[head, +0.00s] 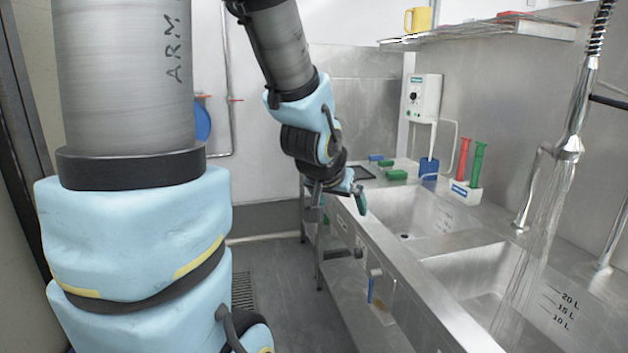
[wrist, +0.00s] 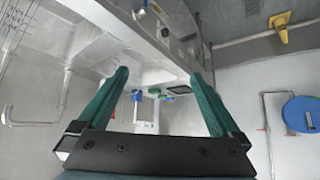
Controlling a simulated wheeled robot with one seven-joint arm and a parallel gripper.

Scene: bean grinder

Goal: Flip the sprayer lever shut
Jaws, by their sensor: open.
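The sprayer (head: 568,150) hangs at the right of the head view on a coiled hose, and water (head: 525,270) streams from it into the near basin. A dark bar (head: 610,102) sticks out beside it at the right picture edge; I cannot tell whether it is the sprayer's lever. A blue-handled lever (head: 371,290) hangs down on the sink front. My gripper (head: 338,200) is at the far end of the sink front, well apart from the sprayer. In the wrist view its two green fingers (wrist: 160,76) are spread with nothing between them.
The steel sink (head: 465,240) has two basins along the right wall. Red and green tubes in a white holder (head: 466,192) stand behind the far basin. A wall shelf (head: 480,34) carries a yellow mug (head: 418,19).

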